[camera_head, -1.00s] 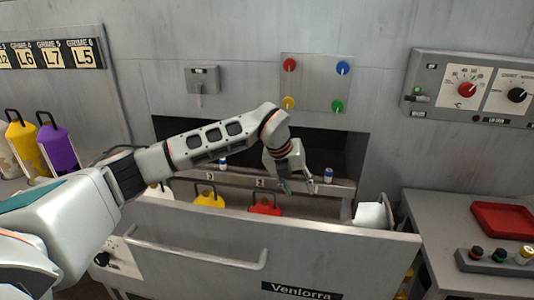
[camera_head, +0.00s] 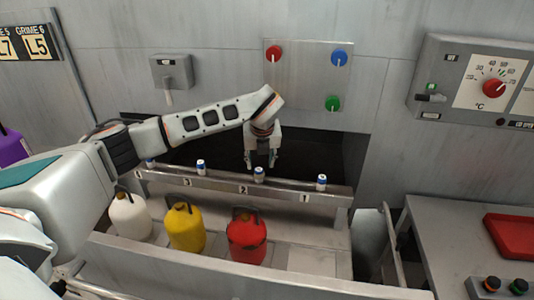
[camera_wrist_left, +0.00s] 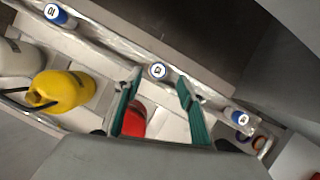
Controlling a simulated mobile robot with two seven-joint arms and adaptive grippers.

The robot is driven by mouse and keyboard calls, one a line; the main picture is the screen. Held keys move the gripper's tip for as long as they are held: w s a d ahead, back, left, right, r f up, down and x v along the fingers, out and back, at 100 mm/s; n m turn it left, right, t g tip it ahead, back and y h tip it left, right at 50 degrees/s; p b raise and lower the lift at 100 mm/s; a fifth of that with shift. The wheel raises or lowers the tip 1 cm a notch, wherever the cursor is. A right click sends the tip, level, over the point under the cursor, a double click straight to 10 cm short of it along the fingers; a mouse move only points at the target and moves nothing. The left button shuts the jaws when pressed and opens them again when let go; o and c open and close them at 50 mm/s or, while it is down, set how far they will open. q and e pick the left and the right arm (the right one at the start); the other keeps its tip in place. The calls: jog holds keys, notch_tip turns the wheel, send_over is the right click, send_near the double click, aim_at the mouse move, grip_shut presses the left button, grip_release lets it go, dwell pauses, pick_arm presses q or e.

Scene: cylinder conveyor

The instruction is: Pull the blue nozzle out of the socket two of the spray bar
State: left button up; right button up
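The spray bar (camera_head: 278,193) is a grey rail with numbered sockets, 4 to 1 from left to right. The nozzle in socket two (camera_head: 259,174) is a small white-and-blue cylinder standing upright. It also shows in the left wrist view (camera_wrist_left: 157,71), between and beyond the fingertips. My left gripper (camera_head: 261,162) points down just above and behind this nozzle in the head view, open and empty. Its two green-padded fingers (camera_wrist_left: 158,80) are spread apart in the left wrist view. I see no finger touching the nozzle. My right gripper is out of view.
Similar nozzles stand in socket three (camera_head: 201,167) and socket one (camera_head: 322,182). White (camera_head: 130,217), yellow (camera_head: 186,230) and red jugs (camera_head: 247,240) stand in front of the bar. A dark opening lies behind it. A side table with a red tray (camera_head: 515,238) is at right.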

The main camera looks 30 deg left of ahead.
aim_at(259, 171)
pick_arm(q)
jog(key=shift+f, duration=0.25)
jog(key=shift+a+f, duration=0.3)
jog(key=shift+f, duration=0.65)
jog(key=x, duration=0.3)
jog(key=shift+w+f+b, duration=0.2)
jog(key=shift+f+b, duration=0.05)
jog(key=shift+b, duration=0.1)
jog(key=shift+w+a+f, duration=0.2)
jog(key=shift+w+f, duration=0.1)
jog(key=shift+f, duration=0.25)
grip_shut()
jog(key=c, duration=0.8)
grip_release()
grip_shut()
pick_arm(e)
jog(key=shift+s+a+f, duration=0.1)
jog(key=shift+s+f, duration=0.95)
